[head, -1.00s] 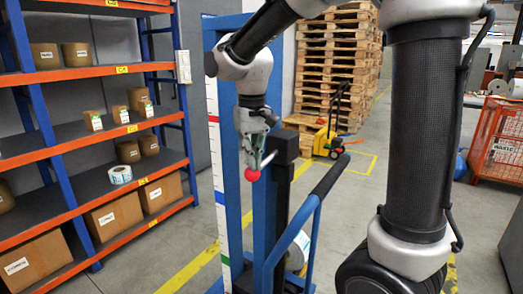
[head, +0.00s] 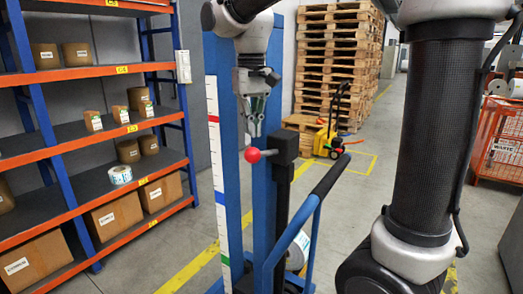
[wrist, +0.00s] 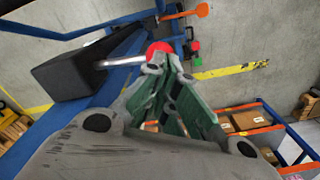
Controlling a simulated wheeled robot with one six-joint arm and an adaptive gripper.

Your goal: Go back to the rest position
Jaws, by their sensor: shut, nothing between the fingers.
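My gripper (head: 255,134) hangs fingers-down just above the red ball knob (head: 252,155) of a lever. Its fingers are shut with nothing between them, and a small gap seems to separate the tips from the knob. The lever's short metal rod runs about level from the knob to a black block (head: 285,149) on the blue machine frame (head: 229,125). In the wrist view the green-padded fingers (wrist: 166,62) point toward the red knob (wrist: 157,49), which is partly hidden behind the tips.
An orange-and-blue shelf rack (head: 95,144) with boxes stands at left. A blue handle with a black grip (head: 330,174) rises in front of the machine. Stacked pallets (head: 338,62), a yellow pallet truck (head: 326,141) and an orange wire cage (head: 497,142) stand behind. Some floor is clear.

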